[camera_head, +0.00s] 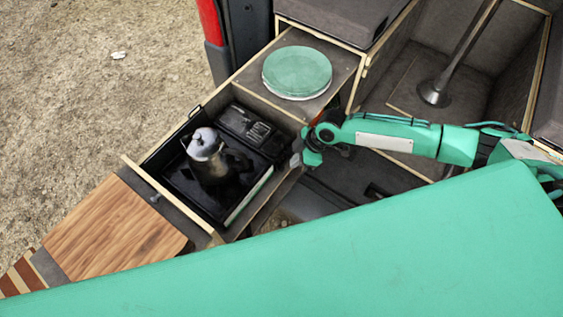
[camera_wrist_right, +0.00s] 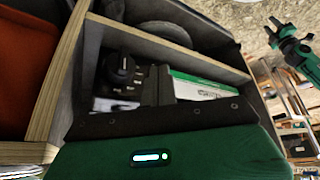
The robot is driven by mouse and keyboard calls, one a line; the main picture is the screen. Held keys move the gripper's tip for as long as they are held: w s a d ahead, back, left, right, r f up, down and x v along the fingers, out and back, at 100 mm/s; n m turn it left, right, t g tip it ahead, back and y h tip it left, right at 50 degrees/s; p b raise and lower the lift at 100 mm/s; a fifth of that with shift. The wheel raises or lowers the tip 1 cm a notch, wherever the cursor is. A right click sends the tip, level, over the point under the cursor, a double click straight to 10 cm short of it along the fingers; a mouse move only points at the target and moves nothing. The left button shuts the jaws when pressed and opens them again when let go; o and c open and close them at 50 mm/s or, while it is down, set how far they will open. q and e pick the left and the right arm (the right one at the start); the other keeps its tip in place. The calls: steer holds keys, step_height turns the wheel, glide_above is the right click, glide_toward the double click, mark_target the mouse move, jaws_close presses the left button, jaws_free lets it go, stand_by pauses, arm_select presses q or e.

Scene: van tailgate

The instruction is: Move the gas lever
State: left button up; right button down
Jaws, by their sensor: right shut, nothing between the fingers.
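A black gas stove (camera_head: 181,183) sits in a pulled-out wooden drawer, with a silver moka pot (camera_head: 207,150) standing on it. Its control panel (camera_head: 255,130) is at the stove's upper right. In the right wrist view a black round knob (camera_wrist_right: 123,68), which looks like the gas lever, stands on the panel with white markings around it. My right gripper (camera_head: 299,158) is shut and empty, just right of the drawer's right edge, apart from the knob. A green arm end, seemingly my left gripper (camera_wrist_right: 288,38), shows small at the right wrist view's upper right; its jaws are unclear.
A round green plate (camera_head: 297,72) lies on the shelf behind the stove. The drawer's wooden walls (camera_head: 262,97) enclose the stove. A wooden board (camera_head: 118,230) lies at the left. A grey post (camera_head: 462,60) stands in the van at the upper right.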

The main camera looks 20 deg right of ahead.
steer(key=shift+s+d, duration=0.1)
steer(key=shift+d, duration=0.05)
steer(key=shift+r, duration=0.1)
steer(key=b+v, duration=0.4)
steer(key=v, duration=0.9)
steer(key=shift+d+r, duration=0.15)
steer(key=shift+r, duration=0.2)
steer(key=shift+f, duration=0.1)
